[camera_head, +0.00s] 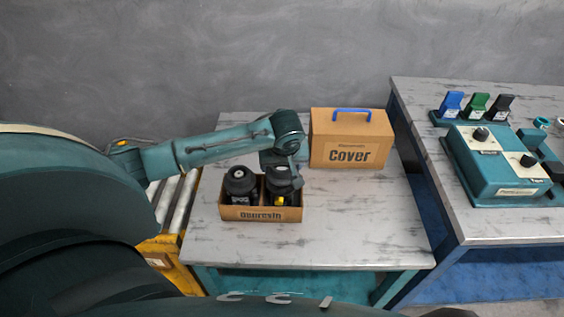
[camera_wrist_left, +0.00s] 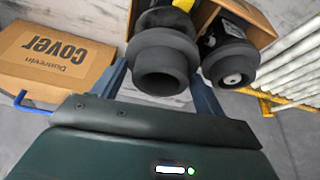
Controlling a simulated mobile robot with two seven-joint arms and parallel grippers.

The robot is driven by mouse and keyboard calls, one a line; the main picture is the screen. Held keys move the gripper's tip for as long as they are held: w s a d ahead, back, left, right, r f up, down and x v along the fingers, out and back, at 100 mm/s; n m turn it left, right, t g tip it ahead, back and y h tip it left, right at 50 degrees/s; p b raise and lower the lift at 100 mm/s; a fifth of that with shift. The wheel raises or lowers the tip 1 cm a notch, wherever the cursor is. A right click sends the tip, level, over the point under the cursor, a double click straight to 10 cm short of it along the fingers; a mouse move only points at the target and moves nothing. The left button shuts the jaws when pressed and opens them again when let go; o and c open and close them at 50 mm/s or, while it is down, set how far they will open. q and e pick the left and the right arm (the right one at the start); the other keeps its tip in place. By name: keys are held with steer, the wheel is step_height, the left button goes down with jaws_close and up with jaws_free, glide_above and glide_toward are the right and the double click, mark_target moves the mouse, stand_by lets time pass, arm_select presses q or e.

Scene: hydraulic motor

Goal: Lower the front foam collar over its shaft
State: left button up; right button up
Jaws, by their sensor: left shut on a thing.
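The foam collar (camera_wrist_left: 160,62) is a dark grey stepped ring with a round hole. In the wrist view it sits between the two fingers of my left gripper (camera_wrist_left: 160,86), which is shut on it. In the head view my left gripper (camera_head: 284,176) points down over the right half of an open carton (camera_head: 262,214). A dark motor with a yellow patch (camera_head: 279,200) stands below it there. Its shaft is hidden, and I cannot tell whether the collar touches it. Another dark motor (camera_head: 240,184) stands in the left half, with a pale shaft end (camera_wrist_left: 232,79) inside its dark collar.
A closed cardboard box marked Cover (camera_head: 350,140), with a blue handle, stands right of the carton. The table (camera_head: 370,220) is clear in front and at right. A roller conveyor (camera_head: 176,205) lies left. A second table with a teal control box (camera_head: 495,165) stands at right.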

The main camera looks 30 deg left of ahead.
arm_select(q)
steer(key=shift+f, duration=0.2)
steer(key=shift+f+b, duration=0.3)
steer(key=shift+f, duration=1.3)
steer(key=o, duration=1.1)
steer(key=shift+c, duration=0.2)
